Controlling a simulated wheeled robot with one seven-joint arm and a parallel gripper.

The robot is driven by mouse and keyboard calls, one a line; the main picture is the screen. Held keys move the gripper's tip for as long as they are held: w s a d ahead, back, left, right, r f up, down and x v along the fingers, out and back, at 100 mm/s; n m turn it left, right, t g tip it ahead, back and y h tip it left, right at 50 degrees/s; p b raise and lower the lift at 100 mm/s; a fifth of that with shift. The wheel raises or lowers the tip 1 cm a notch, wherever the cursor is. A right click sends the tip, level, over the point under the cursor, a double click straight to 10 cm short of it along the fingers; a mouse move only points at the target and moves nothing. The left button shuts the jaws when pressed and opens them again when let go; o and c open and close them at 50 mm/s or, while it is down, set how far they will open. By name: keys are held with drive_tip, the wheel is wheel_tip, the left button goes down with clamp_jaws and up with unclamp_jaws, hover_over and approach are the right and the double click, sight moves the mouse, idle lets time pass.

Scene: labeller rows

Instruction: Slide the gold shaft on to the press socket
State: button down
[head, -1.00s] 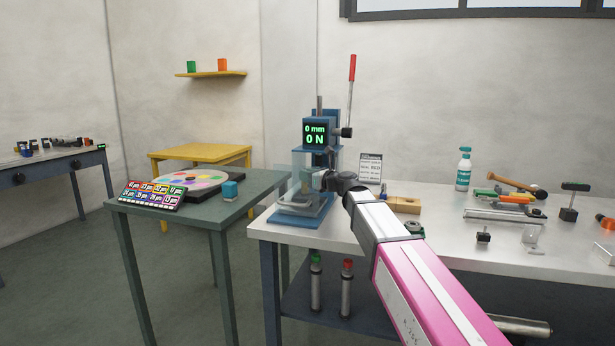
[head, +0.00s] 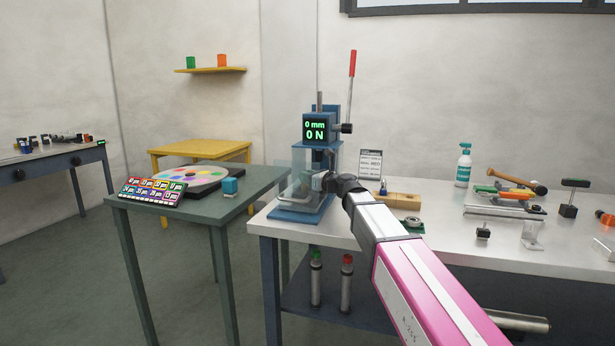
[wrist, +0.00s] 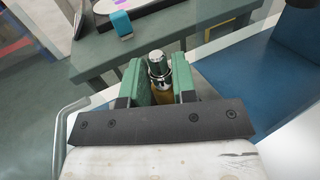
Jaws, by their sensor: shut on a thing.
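My gripper (head: 320,183) is at the blue arbor press (head: 322,132), beside its clear guard and low above the blue base (head: 296,214). In the wrist view my gripper (wrist: 161,78) has green fingers shut on the gold shaft (wrist: 160,88). The shaft shows a shiny silver top with a gold part between the fingers. Its lower end is hidden. The press socket is not distinguishable, as my gripper and the guard cover that area. The press display reads 0 mm and 0 N, and its red-tipped lever (head: 352,68) stands up.
A green side table (head: 240,203) with a colour disc (head: 195,178), label rack (head: 152,190) and blue block (head: 230,187) stands left. The bench right of the press holds a wooden block (head: 402,200), a sign (head: 370,164), a spray bottle (head: 464,166) and tools.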

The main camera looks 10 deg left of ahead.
drive_tip(key=shift+f, duration=0.7)
drive_tip(key=c, duration=0.8)
unclamp_jaws()
drive_tip(key=shift+c, duration=0.2)
drive_tip(key=v, duration=1.1)
drive_tip(key=shift+w, duration=0.1)
